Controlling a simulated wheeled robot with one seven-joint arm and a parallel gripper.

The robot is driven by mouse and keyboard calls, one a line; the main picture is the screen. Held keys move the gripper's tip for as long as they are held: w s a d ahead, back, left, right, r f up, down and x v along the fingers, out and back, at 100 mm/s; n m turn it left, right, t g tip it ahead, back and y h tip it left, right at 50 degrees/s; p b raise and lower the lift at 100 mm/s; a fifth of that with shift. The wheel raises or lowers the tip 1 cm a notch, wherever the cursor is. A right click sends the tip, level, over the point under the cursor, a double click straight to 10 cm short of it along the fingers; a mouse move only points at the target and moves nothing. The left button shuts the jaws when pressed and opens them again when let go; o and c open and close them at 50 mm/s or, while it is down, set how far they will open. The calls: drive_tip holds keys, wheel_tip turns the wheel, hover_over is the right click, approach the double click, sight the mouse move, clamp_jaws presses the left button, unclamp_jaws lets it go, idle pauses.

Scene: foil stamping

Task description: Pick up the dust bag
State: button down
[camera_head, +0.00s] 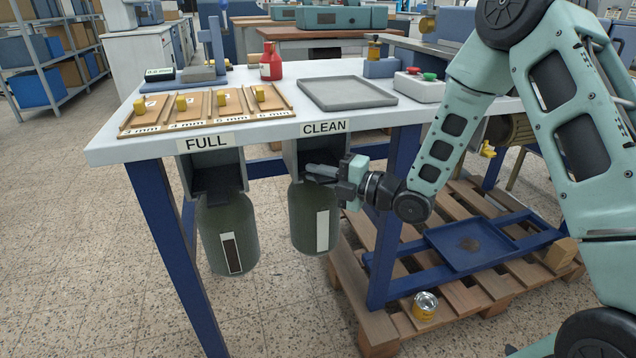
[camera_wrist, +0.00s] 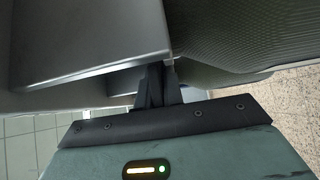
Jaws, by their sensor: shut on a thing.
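Two dark green dust bags hang under the front edge of the bench. The one below the FULL label (camera_head: 205,142), the left bag (camera_head: 212,238), has a mostly dark window strip. The one below the CLEAN label (camera_head: 325,127), the right bag (camera_head: 302,222), has a white strip. My gripper (camera_head: 318,174) reaches in from the right and is shut on the clean bag at its top, just under the grey housing. The wrist view shows the fingers (camera_wrist: 160,82) between the grey housing (camera_wrist: 85,45) and the ribbed bag (camera_wrist: 235,40); the exact grip is partly hidden.
The bench top (camera_head: 290,125) is close above my gripper. A blue leg (camera_head: 393,210) stands to the right of the clean bag. The floor in front is clear.

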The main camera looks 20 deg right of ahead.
drive_tip(key=shift+s+r, duration=0.25)
drive_tip(key=shift+r, duration=0.1)
drive_tip(key=s+p, duration=1.3)
drive_tip(key=s, duration=0.4)
drive_tip(key=shift+s, duration=0.3)
drive_tip(key=shift+r, duration=0.15)
